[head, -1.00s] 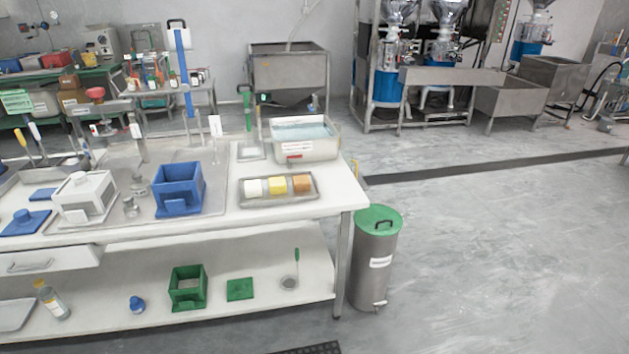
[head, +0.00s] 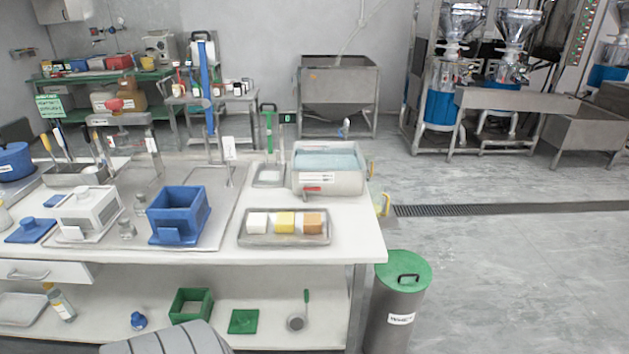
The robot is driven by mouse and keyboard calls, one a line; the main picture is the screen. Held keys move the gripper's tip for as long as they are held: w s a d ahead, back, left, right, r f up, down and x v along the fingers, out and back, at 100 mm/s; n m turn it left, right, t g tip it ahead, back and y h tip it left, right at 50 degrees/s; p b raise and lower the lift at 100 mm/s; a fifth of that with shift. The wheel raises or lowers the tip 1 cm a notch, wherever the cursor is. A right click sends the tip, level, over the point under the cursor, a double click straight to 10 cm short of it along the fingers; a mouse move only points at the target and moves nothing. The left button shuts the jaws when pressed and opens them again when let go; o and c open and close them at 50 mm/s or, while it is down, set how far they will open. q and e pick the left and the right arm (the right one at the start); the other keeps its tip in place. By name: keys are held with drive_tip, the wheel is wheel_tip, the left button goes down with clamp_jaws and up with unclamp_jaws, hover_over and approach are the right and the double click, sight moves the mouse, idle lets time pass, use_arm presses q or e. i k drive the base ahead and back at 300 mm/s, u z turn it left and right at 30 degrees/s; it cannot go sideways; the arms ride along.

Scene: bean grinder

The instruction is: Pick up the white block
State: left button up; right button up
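The white block (head: 257,222) sits at the left end of a row on a grey metal tray (head: 285,241), near the right end of the white table. A yellow block (head: 285,222) and an orange-brown block (head: 312,223) are to its right on the same tray. The white block's top and front are uncovered. Neither of my grippers is in view.
A basin of bluish liquid (head: 328,165) stands behind the tray. A blue box (head: 178,214) and a white box (head: 88,213) stand to its left. A green-lidded bin (head: 404,272) is on the floor by the table's right end. The floor to the right is open.

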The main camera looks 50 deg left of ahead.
sight(258, 223)
drive_tip(key=u, duration=0.15)
drive_tip(key=i, duration=0.95)
drive_tip(key=u, duration=0.6)
